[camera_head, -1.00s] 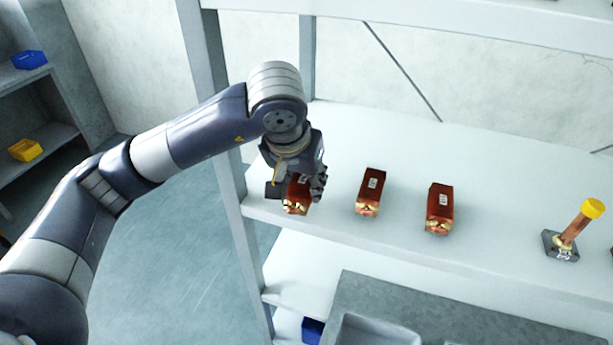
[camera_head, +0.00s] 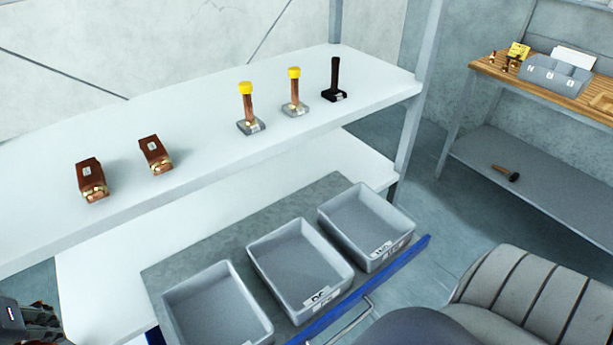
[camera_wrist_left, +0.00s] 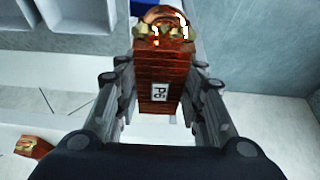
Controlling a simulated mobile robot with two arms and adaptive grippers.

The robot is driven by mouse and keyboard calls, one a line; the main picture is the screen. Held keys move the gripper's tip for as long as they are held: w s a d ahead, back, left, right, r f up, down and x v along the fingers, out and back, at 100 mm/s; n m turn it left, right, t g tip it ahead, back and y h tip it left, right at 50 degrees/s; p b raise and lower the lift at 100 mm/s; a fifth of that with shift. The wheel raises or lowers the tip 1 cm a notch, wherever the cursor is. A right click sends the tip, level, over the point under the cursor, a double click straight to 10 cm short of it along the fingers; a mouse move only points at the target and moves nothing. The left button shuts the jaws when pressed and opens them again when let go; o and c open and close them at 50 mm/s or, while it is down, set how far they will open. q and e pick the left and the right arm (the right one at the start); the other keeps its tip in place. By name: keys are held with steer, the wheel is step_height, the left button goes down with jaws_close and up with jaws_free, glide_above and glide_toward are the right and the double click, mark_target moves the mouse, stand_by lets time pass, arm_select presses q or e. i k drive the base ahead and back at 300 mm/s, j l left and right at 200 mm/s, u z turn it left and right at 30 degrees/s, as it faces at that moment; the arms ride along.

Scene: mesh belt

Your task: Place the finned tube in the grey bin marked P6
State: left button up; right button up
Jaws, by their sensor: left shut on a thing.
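My left gripper (camera_wrist_left: 158,85) is shut on the finned tube (camera_wrist_left: 158,65), a reddish-brown finned block with shiny copper bends at one end and a white label that reads P6 sideways. It lies between both fingers in the left wrist view. In the head view only a dark part of my left gripper shows at the lower left edge. Three open grey bins stand in a row on a grey surface: left bin (camera_head: 180,297), middle bin (camera_head: 327,295) and right bin (camera_head: 387,262). All look empty. I cannot read their labels surely; the left bin's is not visible. My right gripper is not in view.
Two similar finned tubes (camera_head: 91,182) (camera_head: 155,155) lie on the white shelf (camera_head: 200,175). Two yellow-capped copper pieces (camera_head: 247,108) (camera_head: 295,92) and a black piece (camera_head: 334,82) stand farther right. A wooden bench (camera_head: 600,95) is at the right. A shelf upright (camera_head: 410,120) rises behind the bins.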

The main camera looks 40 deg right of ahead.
mark_target(300, 274)
steer(key=k+l+z, duration=0.1)
steer(key=l+z, duration=0.15)
steer(key=l, duration=1)
steer(key=l+z, duration=0.25)
steer(key=l, duration=1)
